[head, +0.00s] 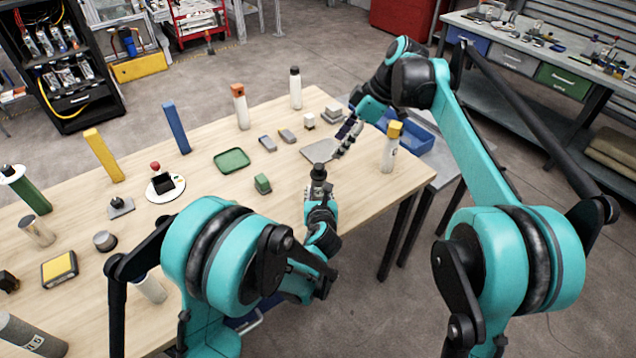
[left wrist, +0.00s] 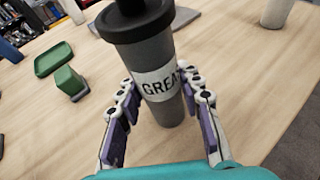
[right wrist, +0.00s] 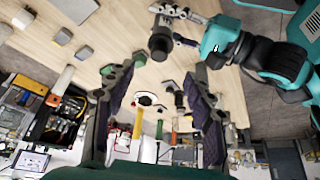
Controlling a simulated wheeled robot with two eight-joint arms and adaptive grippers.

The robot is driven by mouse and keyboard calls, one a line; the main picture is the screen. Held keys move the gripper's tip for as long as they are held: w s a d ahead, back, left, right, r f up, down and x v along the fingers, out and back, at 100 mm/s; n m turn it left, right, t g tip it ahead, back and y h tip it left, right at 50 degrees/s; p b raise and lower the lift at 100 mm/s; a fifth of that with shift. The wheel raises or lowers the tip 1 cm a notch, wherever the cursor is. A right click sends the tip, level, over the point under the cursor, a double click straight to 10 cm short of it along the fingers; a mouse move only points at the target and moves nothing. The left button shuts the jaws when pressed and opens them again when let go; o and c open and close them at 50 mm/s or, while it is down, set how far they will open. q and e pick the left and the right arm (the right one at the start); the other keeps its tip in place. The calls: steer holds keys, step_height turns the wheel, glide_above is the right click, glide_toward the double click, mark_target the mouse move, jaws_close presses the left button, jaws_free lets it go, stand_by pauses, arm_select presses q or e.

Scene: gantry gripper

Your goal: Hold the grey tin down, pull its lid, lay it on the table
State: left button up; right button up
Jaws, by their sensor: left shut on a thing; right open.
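The grey tin (left wrist: 165,92) stands on the table with a white label reading "GREA", the rest of it cut off. Its black lid (left wrist: 133,24) is on top, with a knob cut off by the frame edge. In the head view, the lid (head: 319,171) shows above my left gripper (head: 320,197), which hides most of the tin. My left gripper's fingers (left wrist: 160,97) are shut around the tin's sides. My right gripper (head: 346,140) is open and empty, beyond the tin and to its right. The tin top (right wrist: 160,42) also shows in the right wrist view.
A green block (head: 262,184) and a green tray (head: 231,160) lie left of the tin. A flat greyish plate (head: 318,150) lies behind the tin. Bare wood (head: 225,195) shows left of the green block.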

mark_target(319, 165)
steer(key=a+n+h, duration=0.1)
steer(key=a+h, duration=0.1)
steer(key=a+r+n+h, duration=0.1)
steer(key=a+h, duration=0.1)
steer(key=a+n+h, duration=0.2)
steer(key=shift+w+a+r+g, duration=0.2)
steer(key=shift+w+r+g, duration=0.05)
steer(key=shift+r+g, duration=0.1)
steer(key=shift+n+h, duration=0.3)
steer(key=shift+h, duration=0.2)
steer(key=f, duration=1.1)
steer(key=shift+w+d+f, duration=0.1)
steer(key=shift+w+d, duration=0.1)
steer(key=shift+d, duration=0.2)
steer(key=c, duration=1.2)
steer(key=shift+o, duration=0.2)
steer(key=shift+r, duration=1.55)
steer(key=shift+r, duration=0.15)
